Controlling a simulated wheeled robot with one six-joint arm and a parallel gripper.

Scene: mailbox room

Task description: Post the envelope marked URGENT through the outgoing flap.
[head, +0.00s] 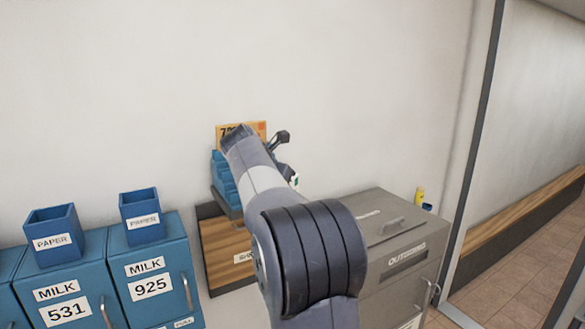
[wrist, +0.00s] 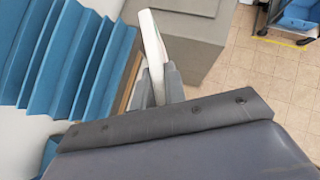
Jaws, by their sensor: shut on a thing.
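My gripper (wrist: 156,86) is shut on a thin white envelope (wrist: 154,42), seen edge-on in the wrist view. Its marking cannot be read. In the head view my arm covers most of the gripper, and only a small white and green bit of the envelope (head: 295,181) shows. The grey outgoing box (head: 370,287) stands to the right of my arm. Its front bears the outgoing flap (head: 405,257) with lettering, partly legible. In the wrist view a grey box top (wrist: 185,18) lies beyond the envelope, apart from it.
A blue slotted rack (head: 222,188) stands on a wooden-fronted cabinet (head: 222,245) behind my arm. It fills the left of the wrist view (wrist: 60,60). Blue lockers (head: 150,275) with open paper bins (head: 143,218) stand at left. A yellow item (head: 419,196) sits behind the grey box. Tiled floor lies right.

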